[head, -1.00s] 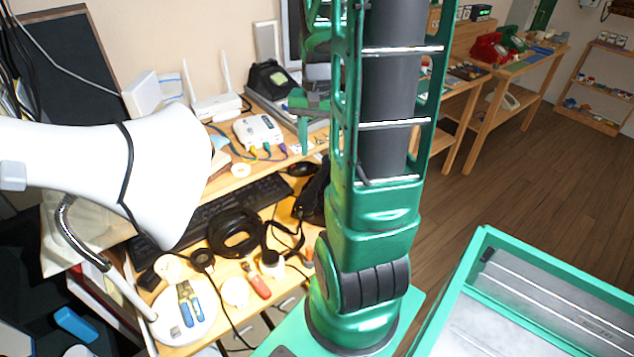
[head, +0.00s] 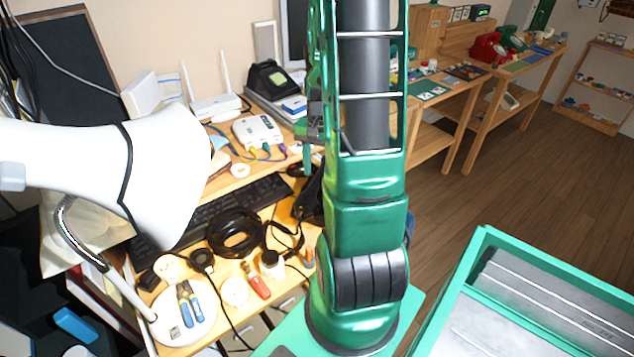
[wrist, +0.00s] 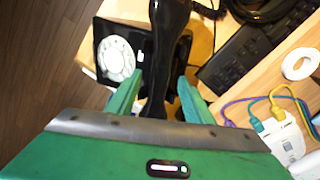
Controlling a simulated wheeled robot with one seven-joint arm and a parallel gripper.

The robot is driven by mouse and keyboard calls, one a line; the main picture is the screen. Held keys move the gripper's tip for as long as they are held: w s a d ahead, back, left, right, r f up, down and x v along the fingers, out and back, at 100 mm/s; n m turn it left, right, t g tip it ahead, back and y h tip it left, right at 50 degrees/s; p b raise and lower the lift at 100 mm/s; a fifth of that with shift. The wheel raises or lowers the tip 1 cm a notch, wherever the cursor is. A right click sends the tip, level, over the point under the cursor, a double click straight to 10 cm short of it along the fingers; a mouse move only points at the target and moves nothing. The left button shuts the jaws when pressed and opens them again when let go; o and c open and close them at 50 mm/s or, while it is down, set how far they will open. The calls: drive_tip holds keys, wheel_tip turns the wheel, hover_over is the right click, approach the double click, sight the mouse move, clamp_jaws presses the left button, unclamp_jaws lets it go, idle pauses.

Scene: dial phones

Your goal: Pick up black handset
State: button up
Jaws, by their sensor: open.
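A black dial phone with a pale round dial (wrist: 117,58) stands at the desk's edge in the wrist view. Its black handset (wrist: 170,40) runs upright through the picture, over the phone's right part. My gripper (wrist: 160,77) is open, with one green finger on each side of the handset's near end. I cannot tell whether either finger touches it. In the head view, my arm hides most of this phone; a black part (head: 311,202) shows left of the arm. My gripper's green finger (head: 307,158) shows there above it.
A keyboard (head: 245,203), coiled black cable (head: 234,233) and white lamp (head: 165,175) crowd the desk. A white router with coloured cables (head: 257,130) sits on the raised shelf, near another black device (head: 270,80). A green-rimmed bin (head: 455,290) stands right. Floor beyond is clear.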

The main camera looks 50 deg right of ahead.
drive_tip(key=shift+f, duration=1.55)
